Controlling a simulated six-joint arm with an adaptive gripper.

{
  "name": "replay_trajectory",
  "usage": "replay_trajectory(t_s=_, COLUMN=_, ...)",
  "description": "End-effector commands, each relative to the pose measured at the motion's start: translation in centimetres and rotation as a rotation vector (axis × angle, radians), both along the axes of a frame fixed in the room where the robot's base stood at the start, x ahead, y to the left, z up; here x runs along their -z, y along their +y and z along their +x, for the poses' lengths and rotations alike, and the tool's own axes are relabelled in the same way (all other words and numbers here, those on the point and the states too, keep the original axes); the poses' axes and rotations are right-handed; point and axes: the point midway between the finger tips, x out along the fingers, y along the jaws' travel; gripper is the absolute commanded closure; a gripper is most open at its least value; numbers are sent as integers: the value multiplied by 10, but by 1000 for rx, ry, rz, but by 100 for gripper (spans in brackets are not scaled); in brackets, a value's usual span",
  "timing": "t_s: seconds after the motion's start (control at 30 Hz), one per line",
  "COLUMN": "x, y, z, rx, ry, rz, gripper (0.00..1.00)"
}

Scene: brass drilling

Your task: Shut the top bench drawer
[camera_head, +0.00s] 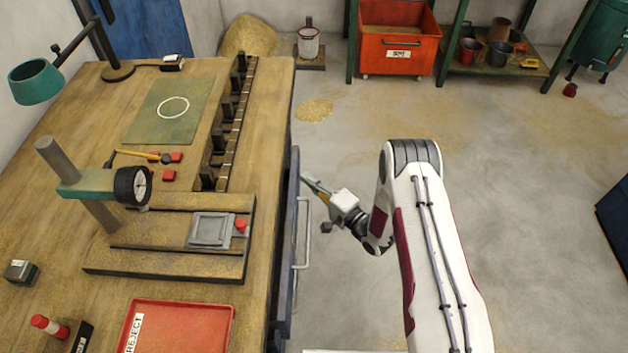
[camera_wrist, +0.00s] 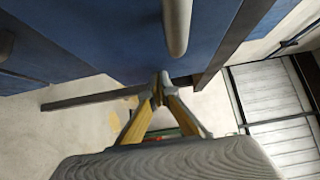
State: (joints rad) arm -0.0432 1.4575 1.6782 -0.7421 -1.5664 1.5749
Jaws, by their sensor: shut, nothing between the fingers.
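The top bench drawer has a blue front (camera_head: 288,245) that stands out a little past the right edge of the wooden bench (camera_head: 262,110). Its pale bar handle (camera_head: 306,235) runs along the front. My gripper (camera_head: 304,180) is beside the far end of the drawer front, beyond the handle, with its fingertips pointing toward the front. In the wrist view the gripper (camera_wrist: 160,80) is shut and empty, its tips just below the end of a grey bar handle (camera_wrist: 177,25) and near blue panels (camera_wrist: 110,40). I cannot tell whether the tips touch the front.
A red bin (camera_head: 398,45) and a shelf of pots (camera_head: 490,55) stand at the back. The floor (camera_head: 540,190) right of my arm is clear.

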Motion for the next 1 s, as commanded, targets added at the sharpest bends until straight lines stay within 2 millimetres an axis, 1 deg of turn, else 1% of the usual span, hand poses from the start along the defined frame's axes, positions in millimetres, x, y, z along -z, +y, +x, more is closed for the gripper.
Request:
replay_trajectory(t_s=0.37, x=0, y=2, z=0, rx=-1, ry=0, rz=0, gripper=100)
replay_trajectory(t_s=0.47, x=0, y=7, z=0, rx=-2, ry=0, rz=0, gripper=100)
replay_trajectory(t_s=0.8, x=0, y=44, z=0, rx=-3, ry=-1, rz=-1, gripper=100)
replay_trajectory(t_s=1.0, x=0, y=51, z=0, rx=-4, ry=-1, rz=-1, gripper=100)
